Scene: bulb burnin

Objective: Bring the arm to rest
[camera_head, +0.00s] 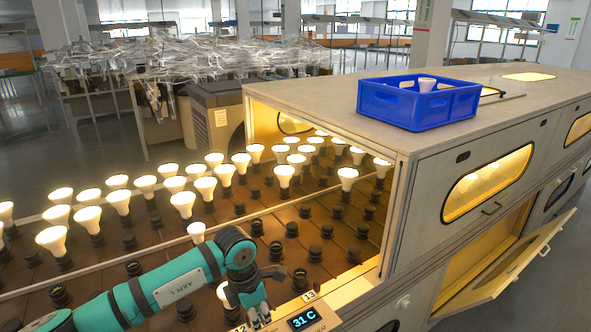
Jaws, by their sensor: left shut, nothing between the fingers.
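My left arm comes in from the lower left, teal and dark. Its left gripper (259,314) points down at the front edge of the bulb bed, beside the small display (304,318) that reads 31 C. The gripper is shut and empty. A bulb (223,293) shows partly behind the gripper, with its lower part hidden. Another bulb (196,232) stands just beyond my arm. My right gripper is not in view.
Rows of lit bulbs (284,175) and empty dark sockets (277,250) fill the bed. A lower cabinet door (513,262) hangs open at right.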

